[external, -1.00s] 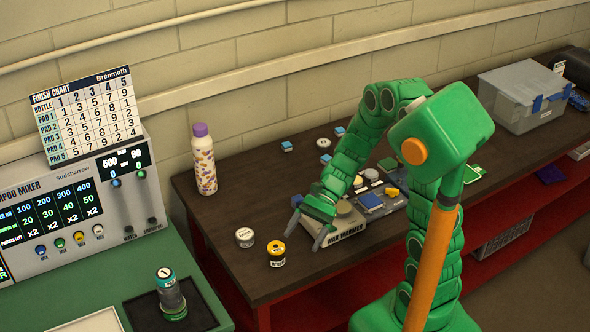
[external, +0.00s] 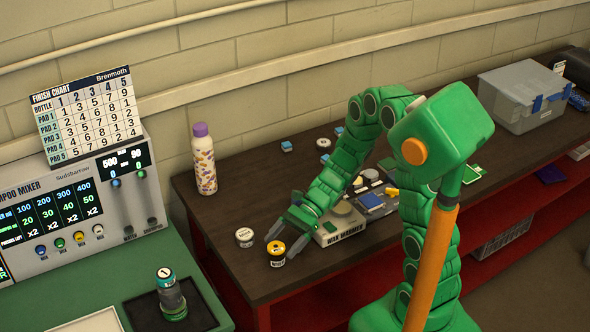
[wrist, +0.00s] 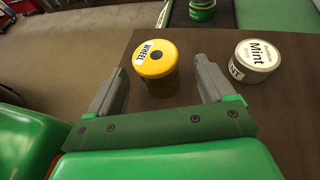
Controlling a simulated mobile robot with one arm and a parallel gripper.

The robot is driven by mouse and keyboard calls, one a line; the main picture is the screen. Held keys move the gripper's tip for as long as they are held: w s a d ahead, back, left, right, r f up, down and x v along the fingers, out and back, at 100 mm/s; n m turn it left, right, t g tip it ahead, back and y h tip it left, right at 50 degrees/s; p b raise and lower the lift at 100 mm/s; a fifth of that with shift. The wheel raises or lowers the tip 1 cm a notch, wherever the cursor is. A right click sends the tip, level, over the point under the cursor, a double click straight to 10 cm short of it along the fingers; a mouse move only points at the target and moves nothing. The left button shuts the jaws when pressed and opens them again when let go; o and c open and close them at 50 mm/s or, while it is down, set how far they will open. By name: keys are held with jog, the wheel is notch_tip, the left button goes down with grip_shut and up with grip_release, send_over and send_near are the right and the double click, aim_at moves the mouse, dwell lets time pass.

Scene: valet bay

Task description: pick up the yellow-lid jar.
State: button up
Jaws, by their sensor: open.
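The yellow-lid jar (external: 276,253) stands upright near the front left of the dark table. In the wrist view the yellow-lid jar (wrist: 156,66), labelled "WHEEL", sits between and slightly beyond the fingertips. My gripper (external: 283,240) is open and empty, its fingers spread to either side of the jar's near part. In the wrist view my gripper (wrist: 158,80) shows a wide gap between the grey fingers. Whether a finger touches the jar cannot be told.
A white-lid "Mint" jar (wrist: 257,58) stands close beside the right finger; it also shows in the external view (external: 244,237). The wax warmer (external: 340,228) is just right of my gripper. A purple-capped bottle (external: 203,160) stands behind on the table.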

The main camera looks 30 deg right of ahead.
aim_at(270, 258)
jog(key=shift+x, duration=2.5)
jog(key=shift+s+r, duration=0.15)
jog(key=shift+c, duration=0.4)
jog(key=c, duration=1)
